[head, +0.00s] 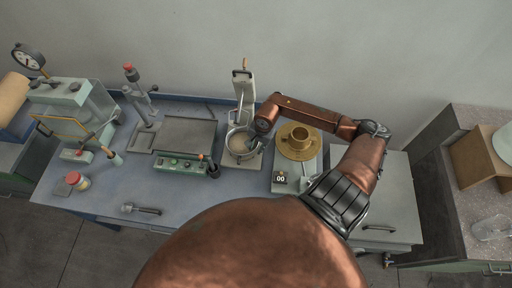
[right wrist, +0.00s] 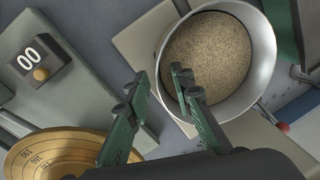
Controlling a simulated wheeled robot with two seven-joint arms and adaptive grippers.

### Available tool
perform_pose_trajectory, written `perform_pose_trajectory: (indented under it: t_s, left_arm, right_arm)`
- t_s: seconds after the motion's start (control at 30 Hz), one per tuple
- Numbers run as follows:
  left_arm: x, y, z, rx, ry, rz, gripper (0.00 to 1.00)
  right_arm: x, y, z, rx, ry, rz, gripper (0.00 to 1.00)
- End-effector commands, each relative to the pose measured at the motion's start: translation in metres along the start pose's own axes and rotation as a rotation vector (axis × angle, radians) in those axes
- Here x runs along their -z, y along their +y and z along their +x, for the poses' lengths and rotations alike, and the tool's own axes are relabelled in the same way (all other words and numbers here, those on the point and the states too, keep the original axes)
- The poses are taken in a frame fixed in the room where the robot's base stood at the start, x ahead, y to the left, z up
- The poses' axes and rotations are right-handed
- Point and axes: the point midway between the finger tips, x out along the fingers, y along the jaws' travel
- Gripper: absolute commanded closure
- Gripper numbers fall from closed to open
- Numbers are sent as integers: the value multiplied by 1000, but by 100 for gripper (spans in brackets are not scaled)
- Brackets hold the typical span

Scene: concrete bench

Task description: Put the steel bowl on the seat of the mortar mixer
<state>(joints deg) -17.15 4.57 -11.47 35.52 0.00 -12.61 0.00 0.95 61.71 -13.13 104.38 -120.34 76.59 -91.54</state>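The steel bowl (head: 231,152) holds grey-brown mortar or sand and is upright at the mortar mixer (head: 244,88). It also shows large in the right wrist view (right wrist: 268,55), over the mixer's pale base (right wrist: 140,35). Whether it rests fully on the seat is hidden. My right gripper (head: 257,142) is at the bowl's right side. In the right wrist view the gripper (right wrist: 160,85) has its fingers apart, one outside the near rim and one over the inside, with a gap to the wall visible. My left gripper is out of view.
A brass flow table (head: 299,142) with a ring stands right of the bowl, beside a small counter reading 00 (head: 280,178). A green control box (head: 183,166) stands left. A tool (head: 140,209) lies at the front left. The front middle is hidden by my body.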

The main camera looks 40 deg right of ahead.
Motion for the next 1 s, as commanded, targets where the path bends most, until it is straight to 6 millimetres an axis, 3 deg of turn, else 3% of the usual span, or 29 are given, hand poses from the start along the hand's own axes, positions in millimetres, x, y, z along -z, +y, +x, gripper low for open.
perform_pose_trajectory:
  t_s: [0.17, 0.6, 0.8, 1.0]
  left_arm:
    - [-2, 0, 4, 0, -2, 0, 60]
    - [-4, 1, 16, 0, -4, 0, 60]
    - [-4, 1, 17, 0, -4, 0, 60]
    - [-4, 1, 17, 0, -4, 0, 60]
  right_arm:
    - [2, 0, -24, 1, 5, -3, 78]
    - [1, 0, -107, 0, 3, -1, 78]
    - [0, 0, -120, -1, 0, 1, 78]
    - [0, 0, -121, 0, -1, 1, 78]
